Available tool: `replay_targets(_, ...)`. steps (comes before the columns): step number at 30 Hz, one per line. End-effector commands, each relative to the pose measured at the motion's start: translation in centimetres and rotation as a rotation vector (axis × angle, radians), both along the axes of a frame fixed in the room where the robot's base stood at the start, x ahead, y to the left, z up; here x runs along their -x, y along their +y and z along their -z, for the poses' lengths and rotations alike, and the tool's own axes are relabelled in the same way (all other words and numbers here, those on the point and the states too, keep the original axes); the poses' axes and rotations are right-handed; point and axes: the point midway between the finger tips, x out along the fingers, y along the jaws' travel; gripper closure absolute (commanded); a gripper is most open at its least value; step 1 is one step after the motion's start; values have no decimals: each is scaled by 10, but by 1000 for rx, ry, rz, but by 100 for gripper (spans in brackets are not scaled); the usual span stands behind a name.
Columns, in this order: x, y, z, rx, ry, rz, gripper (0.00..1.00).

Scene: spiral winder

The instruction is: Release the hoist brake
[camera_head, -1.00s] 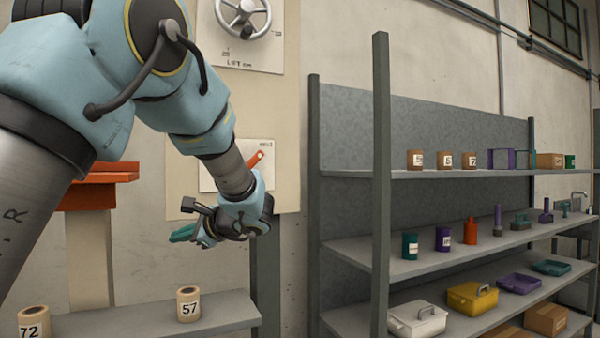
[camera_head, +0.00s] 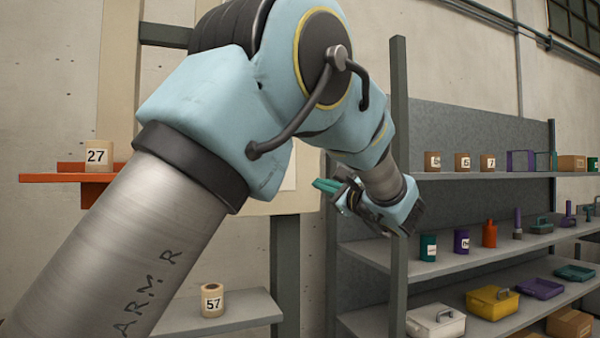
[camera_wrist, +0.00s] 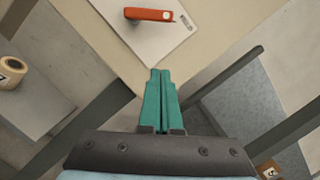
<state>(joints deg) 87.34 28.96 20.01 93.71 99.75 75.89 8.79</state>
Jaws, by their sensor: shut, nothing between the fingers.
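The brake lever, an orange handle (camera_wrist: 150,14), sits on a white plate (camera_wrist: 150,40) at the top of the wrist view. The plate's label is too small to read. My gripper has green fingers (camera_wrist: 160,74), shut together and empty, pointing toward the panel below the plate. In the picture they stop short of the lever and are apart from it. In the head view my gripper (camera_head: 326,186) is in front of the dark post, and my arm hides the lever.
A rack post (camera_head: 399,250) stands close to my wrist, with a multi-level shelf of tins, tools and boxes to the right. A numbered roll 57 (camera_head: 212,300) rests on a low shelf (camera_head: 250,308). Roll 27 (camera_head: 98,156) stands on an orange ledge (camera_head: 50,178).

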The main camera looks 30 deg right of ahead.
Motion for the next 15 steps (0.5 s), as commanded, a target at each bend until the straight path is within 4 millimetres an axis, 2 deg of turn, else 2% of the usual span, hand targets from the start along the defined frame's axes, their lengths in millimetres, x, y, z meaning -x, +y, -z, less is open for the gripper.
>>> replay_targets(5,-23,3,-7,-1,0,-5,100)
replay_targets(15,-91,6,-20,-2,0,-5,100)
